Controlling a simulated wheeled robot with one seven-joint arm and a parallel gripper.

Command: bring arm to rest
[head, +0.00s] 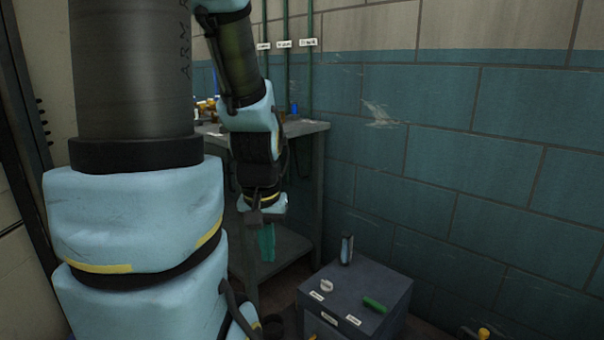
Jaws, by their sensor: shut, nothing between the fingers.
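My arm comes down from the top in the head view, with light blue covers and a black wrist. My gripper (266,226) hangs below the wrist, pointing down in front of the workbench. It is shut, and it is small and dark here. A teal shape (267,243) shows just below the wrist; I cannot tell whether it is part of the gripper or behind it. The gripper is apart from the grey cabinet (345,290) to its lower right. No capstan drum can be made out.
The cabinet top holds a green object (375,305), a pale round piece (326,285) and an upright dark object (346,250). A metal workbench (305,128) stands behind my arm. A blue block wall (460,160) closes the right side. A yellow-topped item (483,333) is at the bottom right.

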